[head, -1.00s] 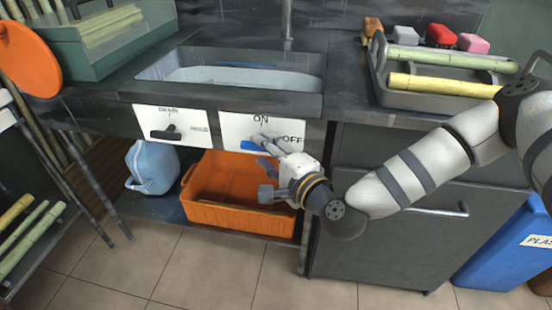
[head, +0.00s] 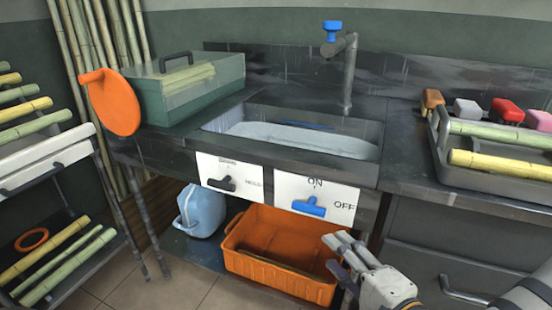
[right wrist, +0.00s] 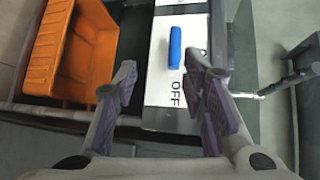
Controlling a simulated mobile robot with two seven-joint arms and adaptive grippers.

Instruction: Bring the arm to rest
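My right gripper (head: 338,252) is at the lower right of the head view, in front of the counter and at the right end of the orange crate (head: 283,272). In the right wrist view the right gripper (right wrist: 160,75) has its two fingers spread apart with nothing between them. The blue switch handle (head: 309,207) on the white ON/OFF panel (head: 343,197) is apart from the gripper. The handle also shows in the right wrist view (right wrist: 175,48), beyond the fingertips. My left arm and gripper are not in view.
A black lever (head: 222,184) sits on a second white panel. The sink (head: 365,150) has a tap (head: 348,75) above it. A grey tray (head: 490,178) with cane lies on the right counter. A drawer handle (head: 465,292) is close to my right arm. A blue jug (head: 200,212) stands below.

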